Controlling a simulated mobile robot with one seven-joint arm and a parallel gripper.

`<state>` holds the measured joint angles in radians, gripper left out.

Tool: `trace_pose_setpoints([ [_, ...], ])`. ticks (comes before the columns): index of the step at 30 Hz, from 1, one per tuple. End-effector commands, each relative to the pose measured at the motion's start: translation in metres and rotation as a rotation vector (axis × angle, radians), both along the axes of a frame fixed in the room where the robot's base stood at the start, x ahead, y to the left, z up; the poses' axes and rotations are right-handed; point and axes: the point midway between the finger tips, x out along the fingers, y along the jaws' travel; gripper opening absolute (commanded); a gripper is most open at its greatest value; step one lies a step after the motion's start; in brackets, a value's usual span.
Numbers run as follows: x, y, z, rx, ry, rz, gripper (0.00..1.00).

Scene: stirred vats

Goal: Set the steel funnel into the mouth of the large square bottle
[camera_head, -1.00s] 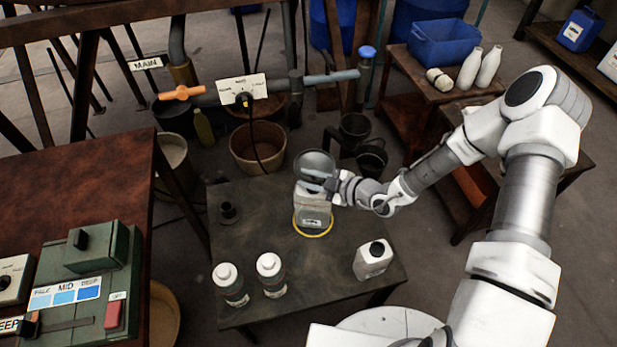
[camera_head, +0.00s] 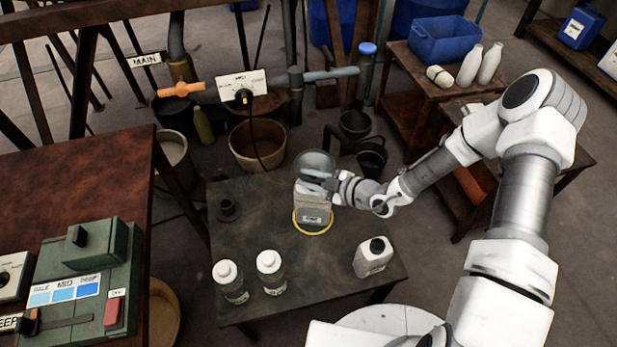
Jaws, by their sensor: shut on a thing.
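The large square bottle (camera_head: 313,213) is a clear, labelled bottle standing upright inside a yellow ring (camera_head: 312,234) on the dark table. The steel funnel (camera_head: 314,160) is a grey, wide-rimmed cone directly above the bottle's top in this view. My gripper (camera_head: 318,181) comes in from the right and is shut on the funnel just below its rim. The gripper fingers cover the lower part of the funnel and the bottle's mouth. I cannot tell whether the funnel's stem is in the mouth.
Two white-capped bottles (camera_head: 270,272) stand at the table's front left. A smaller square bottle with a dark opening (camera_head: 373,256) stands at the front right. A small dark fitting (camera_head: 229,210) stands at the back left. The dark table (camera_head: 262,213) is bare between them.

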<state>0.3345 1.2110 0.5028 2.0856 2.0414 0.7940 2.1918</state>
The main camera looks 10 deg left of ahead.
Motion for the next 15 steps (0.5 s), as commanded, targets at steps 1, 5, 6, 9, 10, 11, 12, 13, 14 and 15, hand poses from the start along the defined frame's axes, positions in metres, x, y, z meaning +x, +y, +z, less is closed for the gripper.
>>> trace_pose_setpoints([
  [1, 0.0, 0.0002, 0.0002, 0.001, 0.0, 0.001, 0.0],
  [5, 0.0, 0.0002, -0.0012, 0.001, 0.0, 0.001, 0.0],
  [6, 0.0, 0.0001, -0.0019, 0.0, 0.0, 0.0, 0.0],
  [9, 0.0, 0.0002, -0.0045, 0.001, 0.001, 0.0, 0.0],
  [10, 0.0, 0.0001, -0.0053, 0.001, 0.001, 0.0, 0.0],
  [11, -0.0001, 0.0001, -0.0061, 0.0, 0.001, 0.0, 0.0],
  [12, 0.0, 0.0001, -0.007, 0.0, 0.001, 0.0, 0.0],
  [13, 0.0, 0.0001, -0.0078, 0.0, 0.001, 0.0, 0.0],
  [14, 0.0, 0.0001, -0.0085, 0.0, 0.001, 0.0, 0.0],
  [15, 0.0, 0.0, -0.0095, 0.0, 0.001, 0.0, 0.0],
])
